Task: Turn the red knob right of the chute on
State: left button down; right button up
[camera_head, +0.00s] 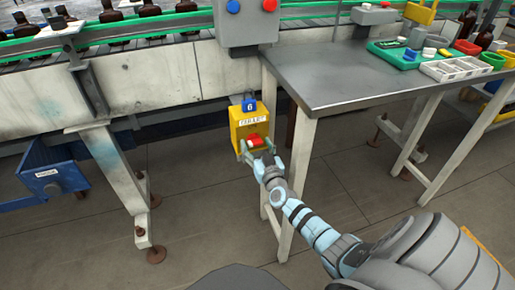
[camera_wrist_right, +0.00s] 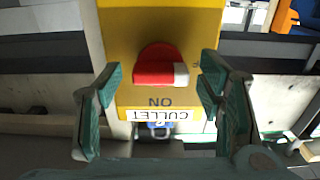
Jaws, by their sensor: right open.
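The red knob (camera_head: 255,141) is on the front of a yellow box labelled CULLET (camera_head: 249,118), right of the blue chute (camera_head: 53,179). In the right wrist view the knob (camera_wrist_right: 155,66) has a white end at its right side. The word ON shows upside down below it, so the white end is not at ON. My right gripper (camera_head: 257,147) is open in front of the box. In the wrist view its green fingers stand on either side of the knob, with gaps between them and it. My left gripper is not in view.
A grey metal table (camera_head: 350,76) stands right of the box, its leg (camera_head: 300,165) close to my right arm. A blue tag (camera_head: 249,105) sits on top of the box. A grey control box (camera_head: 246,24) and a bottle conveyor are above. The floor in front is clear.

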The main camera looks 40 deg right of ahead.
jog(key=shift+c, duration=0.2)
jog(key=c, duration=1)
jog(key=shift+d, duration=0.15)
jog(key=shift+c, duration=0.5)
